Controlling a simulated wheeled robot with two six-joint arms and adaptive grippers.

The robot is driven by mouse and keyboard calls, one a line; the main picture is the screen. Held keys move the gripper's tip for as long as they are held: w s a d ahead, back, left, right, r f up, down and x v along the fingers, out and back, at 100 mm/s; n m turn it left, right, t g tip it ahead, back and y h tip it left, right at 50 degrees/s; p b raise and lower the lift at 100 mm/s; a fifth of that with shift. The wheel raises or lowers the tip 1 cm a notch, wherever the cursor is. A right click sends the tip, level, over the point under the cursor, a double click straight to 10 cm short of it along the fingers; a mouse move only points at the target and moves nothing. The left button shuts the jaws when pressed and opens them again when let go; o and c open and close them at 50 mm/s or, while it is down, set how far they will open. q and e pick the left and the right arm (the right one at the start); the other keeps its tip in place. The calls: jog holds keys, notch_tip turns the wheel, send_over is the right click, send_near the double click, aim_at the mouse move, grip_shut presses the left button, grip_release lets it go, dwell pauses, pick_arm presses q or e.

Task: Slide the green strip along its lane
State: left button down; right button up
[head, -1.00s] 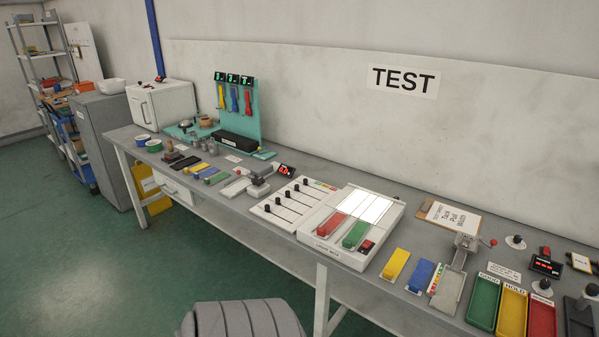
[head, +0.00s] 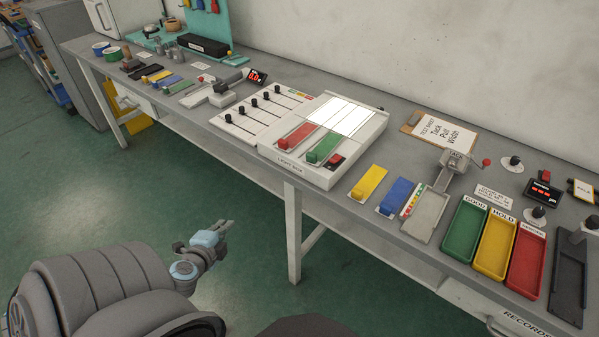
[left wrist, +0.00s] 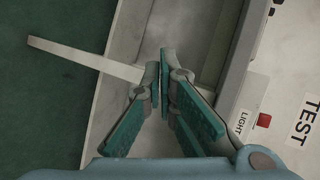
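A green strip (head: 323,147) lies in a lane on the white light box (head: 292,163), beside a red strip (head: 299,136) on its left. Bright lit panels (head: 340,115) are behind the strips. My left gripper (head: 226,228) is in front of the bench, in front of and to the left of the light box, well away from the green strip. In the left wrist view its teal-padded fingers (left wrist: 161,72) come together at the tips, with nothing seen between them. The green strip cannot be made out in the left wrist view. My right gripper is out of view.
Yellow (head: 369,183) and blue (head: 396,196) pieces lie right of the light box. Green, yellow and red trays (head: 527,258) stand farther right. A slider panel (head: 256,115) is left of the box. The floor before the bench is clear.

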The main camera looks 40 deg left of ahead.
pick_arm(q)
jog(key=w+d+r+m+t+h+b, duration=0.1)
jog(key=w+d+r+m+t+h, duration=0.25)
jog(key=d+r, duration=0.35)
jog(key=w+d+r+m+t+h+b, duration=0.2)
jog(key=w+d+r+m+t, duration=0.15)
jog(key=d+r, duration=0.4)
jog(key=n, duration=0.1)
send_near(310, 158)
jog(key=shift+y, duration=0.25)
jog(key=w+p, duration=0.1)
jog(key=w, duration=0.5)
jog(key=shift+r+p, duration=0.15)
jog(key=shift+p, duration=0.25)
jog(key=shift+w, duration=0.5)
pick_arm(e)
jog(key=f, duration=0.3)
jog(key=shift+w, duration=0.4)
pick_arm(q)
jog(key=shift+a, duration=0.1)
